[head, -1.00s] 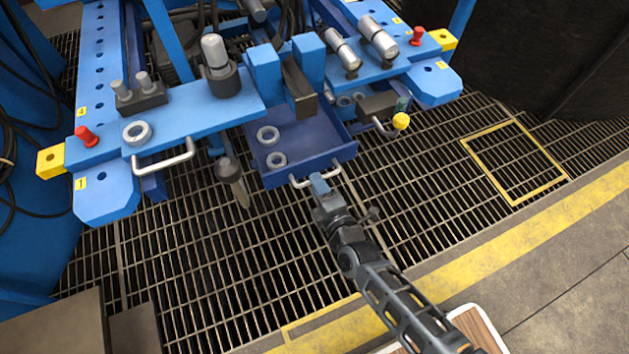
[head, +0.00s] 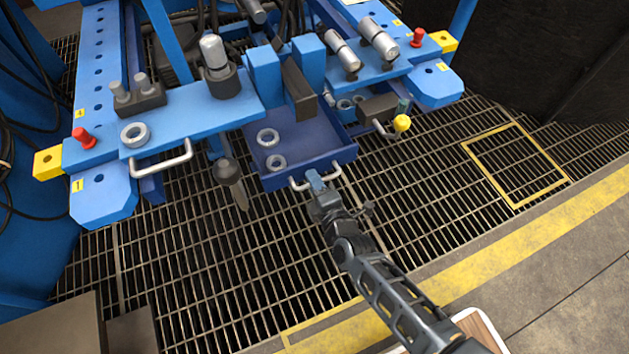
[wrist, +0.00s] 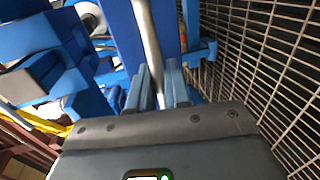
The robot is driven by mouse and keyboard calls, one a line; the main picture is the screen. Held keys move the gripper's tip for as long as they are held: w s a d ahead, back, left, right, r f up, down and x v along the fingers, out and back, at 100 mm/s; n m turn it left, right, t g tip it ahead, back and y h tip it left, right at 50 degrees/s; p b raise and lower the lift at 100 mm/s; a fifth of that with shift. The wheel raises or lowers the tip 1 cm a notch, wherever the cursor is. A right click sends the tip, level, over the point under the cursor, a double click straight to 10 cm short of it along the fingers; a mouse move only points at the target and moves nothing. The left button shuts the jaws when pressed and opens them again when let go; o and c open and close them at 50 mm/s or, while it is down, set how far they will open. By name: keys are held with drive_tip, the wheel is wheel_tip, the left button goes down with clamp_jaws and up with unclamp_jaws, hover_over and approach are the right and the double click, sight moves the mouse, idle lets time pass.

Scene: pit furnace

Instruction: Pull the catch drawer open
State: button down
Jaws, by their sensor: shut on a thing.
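In the wrist view, the silver bar (wrist: 150,45) runs between the two blue-grey fingers (wrist: 160,85). The back of the drawer is hidden under the bench parts.
A blue bench (head: 190,115) carries cylinders, a ring and red knobs. A second silver handle (head: 163,162) is at its left front edge. A yellow ball knob (head: 401,123) stands right of the drawer. Open floor grating (head: 250,270) lies in front.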

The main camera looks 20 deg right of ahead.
idle(0.3)
drive_tip(key=f+p+v, duration=0.2)
drive_tip(key=v, duration=1)
drive_tip(key=s+f+p+v, duration=0.1)
drive_tip(key=f+p+v, duration=0.2)
drive_tip(key=v, duration=1)
drive_tip(key=shift+s, duration=0.3)
drive_tip(key=shift+f, duration=0.15)
drive_tip(key=c, duration=1.3)
unclamp_jaws()
drive_tip(key=shift+c, duration=0.2)
drive_tip(key=p+v, duration=0.1)
drive_tip(key=v, duration=0.6)
drive_tip(key=shift+s, duration=0.4)
